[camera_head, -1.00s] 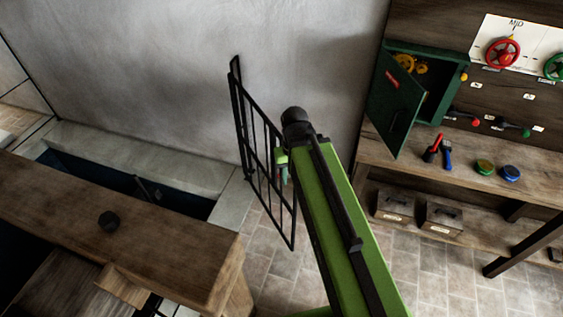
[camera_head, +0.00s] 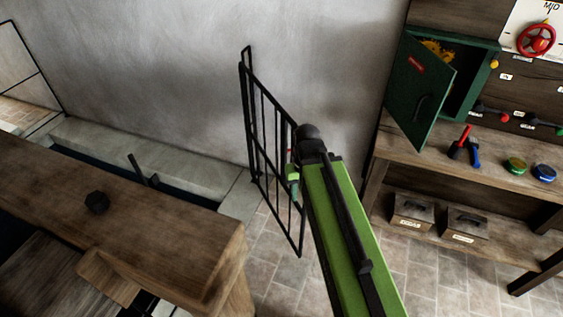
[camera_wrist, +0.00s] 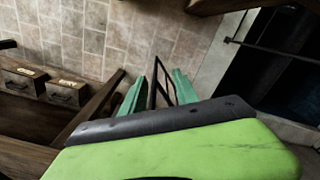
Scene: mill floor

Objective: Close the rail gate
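The rail gate (camera_head: 276,165) is a black barred panel in the middle of the head view. It stands upright beside the pale wall, at the end of the sunken channel, and angles out over the tiled floor. My gripper (camera_head: 293,175) is at the gate's right side, partly hidden by my green arm. In the wrist view, my gripper's two green fingers (camera_wrist: 159,76) are spread apart, with black gate bars (camera_wrist: 158,90) showing between them. A gap shows beside the bars, so the fingers look not clamped. Whether a finger touches the gate cannot be told.
A wooden counter (camera_head: 150,220) with a dark knob (camera_head: 96,203) fills the lower left. The channel (camera_head: 190,189) runs behind it. At right stand a workbench (camera_head: 500,200) and a green cabinet (camera_head: 418,90) with its door open. Tiled floor (camera_head: 280,285) is clear between.

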